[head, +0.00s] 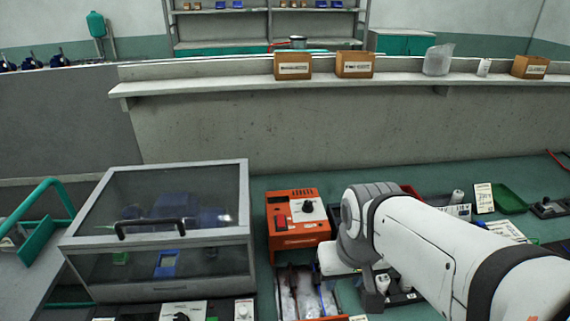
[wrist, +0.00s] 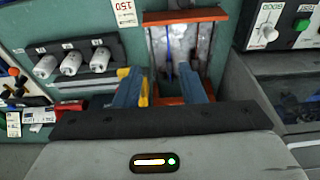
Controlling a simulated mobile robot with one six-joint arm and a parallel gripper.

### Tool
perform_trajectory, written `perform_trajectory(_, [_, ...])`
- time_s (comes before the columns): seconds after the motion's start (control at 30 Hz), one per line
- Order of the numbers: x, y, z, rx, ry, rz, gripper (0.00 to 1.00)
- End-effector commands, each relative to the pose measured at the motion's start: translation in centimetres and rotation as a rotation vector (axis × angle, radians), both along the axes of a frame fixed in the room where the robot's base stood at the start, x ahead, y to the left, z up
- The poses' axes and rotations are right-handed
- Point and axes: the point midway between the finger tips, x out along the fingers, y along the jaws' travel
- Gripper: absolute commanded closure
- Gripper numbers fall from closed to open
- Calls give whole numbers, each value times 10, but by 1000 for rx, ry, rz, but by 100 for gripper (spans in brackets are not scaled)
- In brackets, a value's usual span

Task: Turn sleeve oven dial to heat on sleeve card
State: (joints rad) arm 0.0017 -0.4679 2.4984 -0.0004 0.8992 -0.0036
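The orange oven-like box (head: 297,218) stands on the green bench in the head view, left of my arm. Its white dial face carries a dark dial (head: 307,207); the setting is too small to read. A white card (wrist: 125,12) with red figures that look like 150, turned over, shows in the wrist view; I cannot tell whether it is the sleeve card. My gripper (wrist: 164,88) is open in the wrist view, its two blue fingers apart with nothing held between them. It points towards an orange-ended tray. In the head view my own arm hides the fingers.
The orange-ended tray (head: 333,318) holds tools in front of the box. A clear-lidded grey case (head: 247,205) stands left. A rack (wrist: 60,50) with white cylinders is beside the tray. A green tray (head: 510,199) and cards lie right.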

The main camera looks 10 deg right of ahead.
Motion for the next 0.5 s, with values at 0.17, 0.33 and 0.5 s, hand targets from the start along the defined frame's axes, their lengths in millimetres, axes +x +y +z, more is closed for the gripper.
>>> perform_trajectory(0.17, [0,0,0,0,0,0,61])
perform_trajectory(0.33, [13,0,12,7,12,-32,55])
perform_trajectory(0.5, [62,7,44,30,50,-149,55])
